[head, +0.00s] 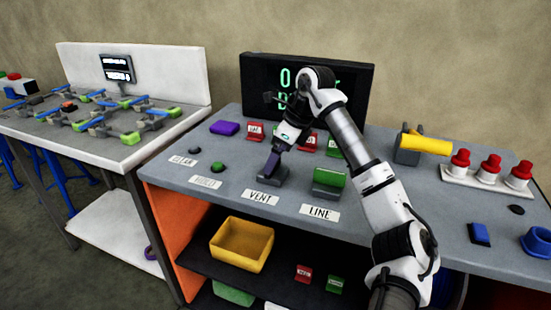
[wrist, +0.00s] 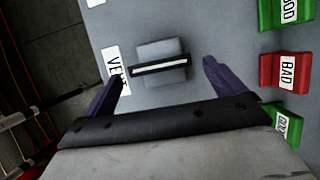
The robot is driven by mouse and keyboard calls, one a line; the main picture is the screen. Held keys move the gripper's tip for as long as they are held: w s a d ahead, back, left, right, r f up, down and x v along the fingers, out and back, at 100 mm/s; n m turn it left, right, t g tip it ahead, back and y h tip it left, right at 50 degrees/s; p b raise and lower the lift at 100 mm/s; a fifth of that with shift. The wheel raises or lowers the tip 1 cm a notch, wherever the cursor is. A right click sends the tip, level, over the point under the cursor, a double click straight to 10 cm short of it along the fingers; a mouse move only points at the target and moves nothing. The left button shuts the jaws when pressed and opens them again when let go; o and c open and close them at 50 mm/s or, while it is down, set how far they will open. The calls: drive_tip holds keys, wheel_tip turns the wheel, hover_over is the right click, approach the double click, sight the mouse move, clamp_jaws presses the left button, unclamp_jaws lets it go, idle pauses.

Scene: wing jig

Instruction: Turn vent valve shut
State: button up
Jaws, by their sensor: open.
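The vent valve is a grey block with a raised bar handle (wrist: 160,65), standing behind the VENT label (head: 261,197). In the head view the valve's grey base (head: 273,178) shows partly behind my gripper (head: 273,163). In the wrist view my gripper (wrist: 163,88) is open, with its two purple fingers spread to the left and right of the handle. The handle's bar runs roughly along the line between the fingertips. I see no finger touching it. The left finger overlaps the VENT label (wrist: 115,68) in the wrist view.
A green valve block (head: 329,184) stands right of the vent valve behind the LINE label (head: 320,212). Red and green tagged blocks (wrist: 285,71) stand nearby. A purple block (head: 225,128) and a dark screen (head: 255,90) are behind. A yellow bin (head: 241,262) sits on the shelf below.

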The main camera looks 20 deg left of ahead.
drive_tip(key=shift+x, duration=1.35)
drive_tip(key=shift+c, duration=0.4)
drive_tip(key=c, duration=0.9)
